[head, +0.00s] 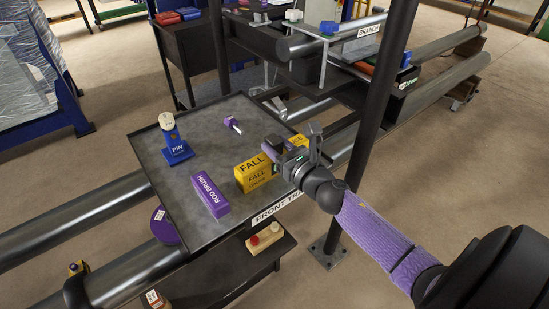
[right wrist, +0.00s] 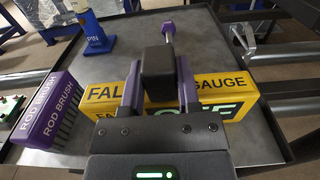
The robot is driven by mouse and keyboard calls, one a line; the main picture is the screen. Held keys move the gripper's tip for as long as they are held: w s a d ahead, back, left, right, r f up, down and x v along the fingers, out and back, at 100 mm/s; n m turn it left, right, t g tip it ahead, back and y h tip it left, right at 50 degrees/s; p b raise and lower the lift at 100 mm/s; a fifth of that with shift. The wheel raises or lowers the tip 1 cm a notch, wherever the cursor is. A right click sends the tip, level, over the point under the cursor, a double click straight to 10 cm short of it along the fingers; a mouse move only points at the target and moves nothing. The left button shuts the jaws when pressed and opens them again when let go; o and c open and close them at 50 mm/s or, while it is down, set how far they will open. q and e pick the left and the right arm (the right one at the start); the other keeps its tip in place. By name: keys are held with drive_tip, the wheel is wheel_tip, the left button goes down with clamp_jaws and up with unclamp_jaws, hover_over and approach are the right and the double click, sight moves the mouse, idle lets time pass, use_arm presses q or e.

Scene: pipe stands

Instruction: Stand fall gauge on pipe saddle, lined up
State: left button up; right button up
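The yellow fall gauge (head: 253,175) lies on the grey tray of the front stand, partly hidden behind my right gripper. In the right wrist view the fall gauge (right wrist: 100,92) runs across the picture, with a black upright block (right wrist: 157,62) in front of its middle. My right gripper (head: 278,147) is at the gauge, its purple fingers on either side of that block. The block nearly fills the finger gap; I cannot tell whether the fingers press on it. My left gripper is not in view.
On the tray (head: 150,142) are a purple rod brush box (head: 210,194), a blue pin holder (head: 177,151) and a small purple-headed tool (head: 232,124). A dark post (head: 366,125) stands right of the tray. Large pipes (head: 85,219) run at the left; a branch stand (head: 345,43) is behind.

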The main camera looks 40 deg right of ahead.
clamp_jaws()
drive_tip(key=shift+r+p, duration=0.95)
drive_tip(key=shift+r, duration=0.15)
drive_tip(key=s+r+p, duration=0.1)
drive_tip(key=s, duration=0.9)
drive_tip(key=shift+d+r, duration=0.15)
drive_tip(key=shift+d, duration=0.05)
